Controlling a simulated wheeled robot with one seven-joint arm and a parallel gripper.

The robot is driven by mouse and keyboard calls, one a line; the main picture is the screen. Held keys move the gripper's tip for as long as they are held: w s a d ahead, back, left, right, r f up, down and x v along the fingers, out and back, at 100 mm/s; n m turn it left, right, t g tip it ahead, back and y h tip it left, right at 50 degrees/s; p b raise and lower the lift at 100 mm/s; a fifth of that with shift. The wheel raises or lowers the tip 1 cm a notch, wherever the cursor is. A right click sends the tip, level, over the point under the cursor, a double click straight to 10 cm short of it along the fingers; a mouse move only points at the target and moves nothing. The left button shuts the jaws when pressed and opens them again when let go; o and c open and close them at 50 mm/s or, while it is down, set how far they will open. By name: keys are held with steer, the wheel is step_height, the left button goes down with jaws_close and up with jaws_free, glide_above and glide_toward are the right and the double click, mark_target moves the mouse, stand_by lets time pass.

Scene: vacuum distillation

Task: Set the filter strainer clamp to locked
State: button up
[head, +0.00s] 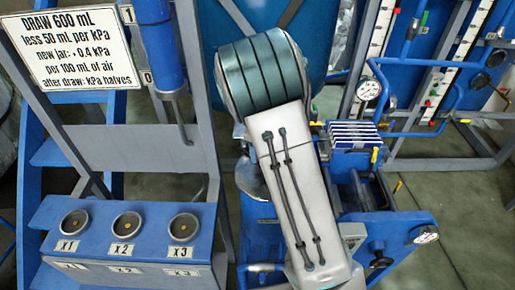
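My own arm, a pale link with a dark teal ribbed joint, fills the middle of the head view. My gripper is not visible in this view. I cannot tell for sure which part is the filter strainer clamp. Behind and right of my arm stands a blue unit (404,226) with a stack of white plates (352,133) on top. A small yellow-tipped lever (375,155) stands at the right of the stack. A clear cylinder and part of the unit's left side are partly hidden by my arm.
A blue panel with three round sockets (127,224) labelled X1, X2 and X3 is at lower left. A white sign (70,47) hangs above it. Gauges show at lower right (425,235) and upper right (369,89). Grey floor (465,215) is open at the right.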

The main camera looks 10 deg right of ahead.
step_height(320, 180, up, 14)
steer(key=b, duration=0.1)
stand_by(0.5)
steer(key=shift+f, duration=0.1)
steer(key=s+d+n+t, duration=0.1)
steer(key=s+n+t, duration=0.1)
steer(key=s+n, duration=1)
steer(key=s+d+n+t, duration=0.1)
steer(key=s+d+n, duration=0.1)
steer(key=s+n, duration=1)
steer(key=shift+s+d+r+n+t, duration=0.25)
steer(key=shift+s+r+n+t, duration=0.2)
steer(key=shift+s, duration=0.7)
stand_by(0.3)
